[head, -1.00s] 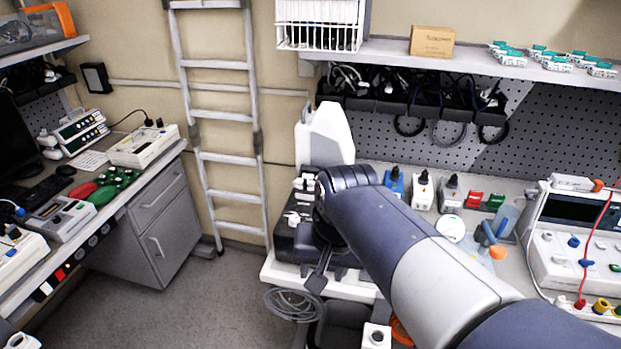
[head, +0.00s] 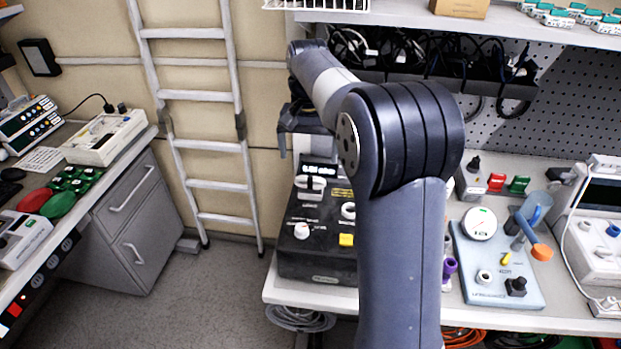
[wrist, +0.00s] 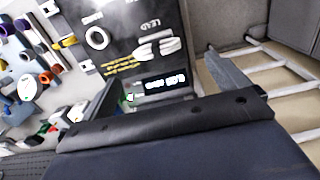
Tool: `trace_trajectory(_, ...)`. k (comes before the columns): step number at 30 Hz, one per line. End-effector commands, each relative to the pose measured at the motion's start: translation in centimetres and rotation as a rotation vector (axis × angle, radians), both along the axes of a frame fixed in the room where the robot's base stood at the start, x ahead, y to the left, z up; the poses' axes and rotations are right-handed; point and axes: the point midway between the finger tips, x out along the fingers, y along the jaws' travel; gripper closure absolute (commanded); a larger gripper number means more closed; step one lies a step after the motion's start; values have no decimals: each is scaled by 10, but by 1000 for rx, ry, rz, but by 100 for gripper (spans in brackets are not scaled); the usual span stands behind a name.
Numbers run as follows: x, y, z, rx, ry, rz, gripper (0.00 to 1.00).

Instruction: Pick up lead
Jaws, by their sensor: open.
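The lead seems to be the pale grey-white plug piece (wrist: 160,44) beside the "LEAD" label on the black device (wrist: 115,25) in the wrist view. In the head view, a pale plug (head: 309,188) sits on the same black device (head: 318,265), just under its lit display. My gripper (wrist: 161,64) is open, one finger on each side, with nothing between its fingers. It also shows in the head view (head: 306,143), above and behind the device's display end. The plug lies ahead of the fingers, apart from them. My arm hides the device's right side.
A metal ladder (head: 195,95) leans against the wall left of the device. A pale blue panel with a gauge (head: 495,278) stands on the bench to the right. Hanging cables (head: 430,60) and a shelf (head: 400,14) are above. Coiled hose (head: 300,318) hangs below the bench edge.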

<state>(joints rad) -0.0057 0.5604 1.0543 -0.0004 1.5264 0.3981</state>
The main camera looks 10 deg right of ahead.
Motion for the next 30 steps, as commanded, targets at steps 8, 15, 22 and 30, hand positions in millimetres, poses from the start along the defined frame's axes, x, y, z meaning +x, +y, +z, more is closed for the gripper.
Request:
trace_trajectory(8, -1, 0, -41, 0, 3, 0, 5)
trace_trajectory(15, -2, -1, -60, 1, 4, -1, 5)
trace_trajectory(22, -3, -3, -94, 1, 4, -1, 5)
trace_trajectory(30, -3, -3, -103, 0, 0, 0, 5)
